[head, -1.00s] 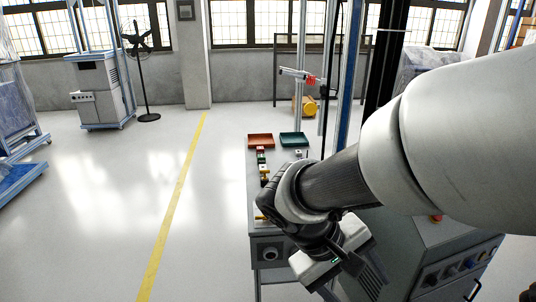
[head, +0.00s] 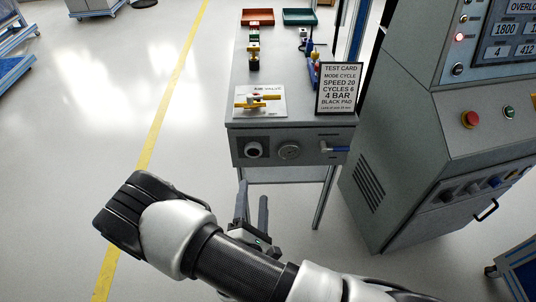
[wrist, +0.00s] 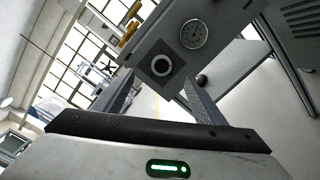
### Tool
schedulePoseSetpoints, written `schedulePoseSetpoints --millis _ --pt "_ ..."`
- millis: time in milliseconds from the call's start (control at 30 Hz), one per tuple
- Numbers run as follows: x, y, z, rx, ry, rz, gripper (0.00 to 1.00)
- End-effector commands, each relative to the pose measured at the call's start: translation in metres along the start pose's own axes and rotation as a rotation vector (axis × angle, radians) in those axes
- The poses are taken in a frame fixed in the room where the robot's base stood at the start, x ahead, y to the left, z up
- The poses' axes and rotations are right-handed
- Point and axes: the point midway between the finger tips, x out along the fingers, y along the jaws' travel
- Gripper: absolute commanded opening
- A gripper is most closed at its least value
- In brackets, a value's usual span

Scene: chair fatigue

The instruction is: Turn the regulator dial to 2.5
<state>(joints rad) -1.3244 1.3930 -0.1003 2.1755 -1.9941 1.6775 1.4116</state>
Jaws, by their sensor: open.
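The bench top (head: 285,75) carries an air valve board (head: 260,101), a test card (head: 339,89), and red (head: 258,17) and green (head: 299,17) trays.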

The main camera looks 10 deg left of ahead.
Motion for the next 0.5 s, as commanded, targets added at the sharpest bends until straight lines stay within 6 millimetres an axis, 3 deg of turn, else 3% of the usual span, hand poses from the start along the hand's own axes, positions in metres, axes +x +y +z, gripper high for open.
schedulePoseSetpoints --millis 100,233,500 --pt "-0.009 -0.011 -0.019 -0.001 0.064 0.024 0.65" --pt "0.000 -0.011 -0.021 0.002 0.071 0.028 0.65" --pt "0.053 -0.010 -0.024 0.002 0.066 0.027 0.65"
